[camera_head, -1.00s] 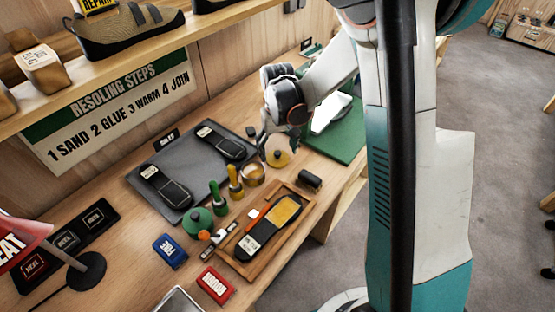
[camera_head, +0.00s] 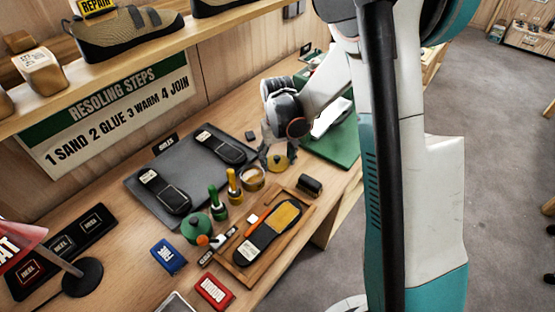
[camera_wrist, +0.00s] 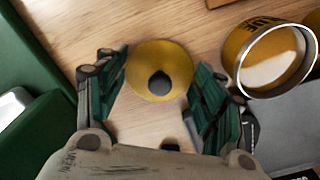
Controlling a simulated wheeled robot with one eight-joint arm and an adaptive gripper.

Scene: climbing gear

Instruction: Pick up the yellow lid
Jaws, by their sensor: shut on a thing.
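The yellow lid (camera_head: 279,162) is a round disc with a dark knob, beside the open glue tin on the workbench. In the wrist view the lid (camera_wrist: 160,60) lies between the two green-padded fingers, its knob facing the camera. My gripper (camera_wrist: 161,68) is shut on the lid, one finger at each side of its rim. In the head view my gripper (camera_head: 275,152) reaches down over the lid and partly hides it. I cannot tell whether the lid touches the bench or is just above it.
The open yellow glue tin (camera_wrist: 240,48) stands close to the right finger. A green mat (camera_head: 337,145) lies on the other side. A grey mat (camera_head: 190,180) with dark soles, brushes (camera_head: 235,185) and a wooden tray (camera_head: 245,275) are nearby.

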